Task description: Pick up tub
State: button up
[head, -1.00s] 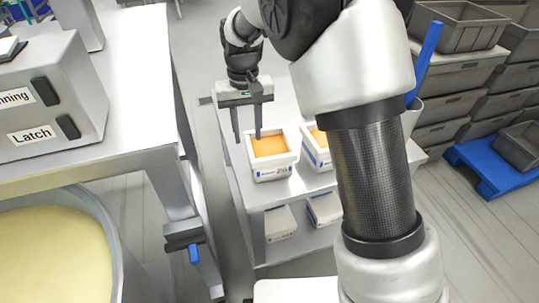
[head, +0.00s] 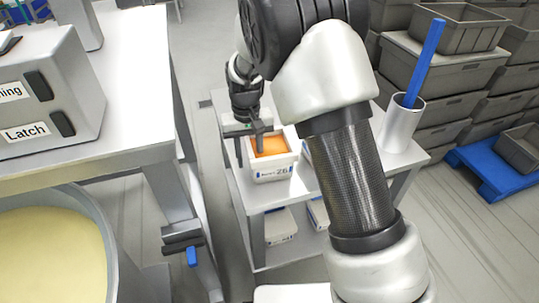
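A white tub (head: 271,172) with orange contents stands on the top shelf of a metal cart (head: 285,197). My gripper (head: 249,160) is at the tub's left and far side, pointing down. Its fingers are spread, one outside the tub's left side and the other over the orange contents near the left wall. I cannot tell whether either finger touches the tub. A second white tub (head: 306,155) to the right is mostly hidden behind my arm.
White containers (head: 280,225) sit on the cart's lower shelf. A metal cup (head: 403,122) with a blue-handled tool stands at the cart's right. Grey crates (head: 440,60) are stacked behind. A steel table (head: 120,125) with a machine is close on the left, above a vat (head: 55,250).

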grip_shut()
jog(key=shift+r, duration=0.1)
dwell(1.2)
